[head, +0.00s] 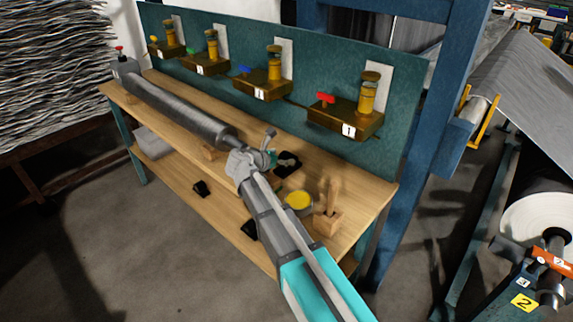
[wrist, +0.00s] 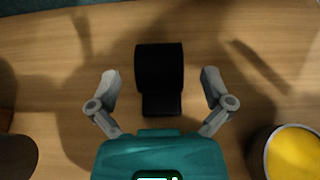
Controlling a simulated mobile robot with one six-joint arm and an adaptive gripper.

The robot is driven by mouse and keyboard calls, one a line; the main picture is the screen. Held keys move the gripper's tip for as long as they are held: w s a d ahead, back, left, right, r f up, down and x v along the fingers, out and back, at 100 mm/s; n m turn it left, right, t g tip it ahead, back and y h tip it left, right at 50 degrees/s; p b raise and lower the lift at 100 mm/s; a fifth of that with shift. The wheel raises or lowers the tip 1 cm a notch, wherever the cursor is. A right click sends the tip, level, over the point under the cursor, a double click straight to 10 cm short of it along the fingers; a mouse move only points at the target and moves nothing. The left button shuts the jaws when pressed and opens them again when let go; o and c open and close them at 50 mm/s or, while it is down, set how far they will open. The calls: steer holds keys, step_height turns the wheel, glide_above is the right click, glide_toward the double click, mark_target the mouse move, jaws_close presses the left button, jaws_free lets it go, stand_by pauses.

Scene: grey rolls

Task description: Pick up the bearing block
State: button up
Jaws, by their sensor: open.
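The bearing block (wrist: 159,66) is a black block with a rounded, wider far part and a narrower near part, lying on the wooden bench (wrist: 60,50) in the wrist view. My gripper (wrist: 160,80) is open, with one grey finger on each side of the block and a clear gap at both sides. No finger touches it. In the head view my gripper (head: 272,150) is low over the bench, and a black shape (head: 287,168) beside it appears to be the block, partly covered.
A tin with yellow contents (wrist: 296,153) stands close at the right; it also shows in the head view (head: 298,200). A wooden holder (head: 327,222) stands beyond it. A long grey roll (head: 180,108) lies along the bench's left. A teal panel (head: 225,55) rises behind.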

mark_target(287, 154)
steer(key=shift+b+x, duration=0.85)
steer(key=shift+x, duration=1.75)
steer(key=shift+w+r, duration=0.1)
steer(key=shift+r, duration=0.05)
steer(key=c, duration=1.3)
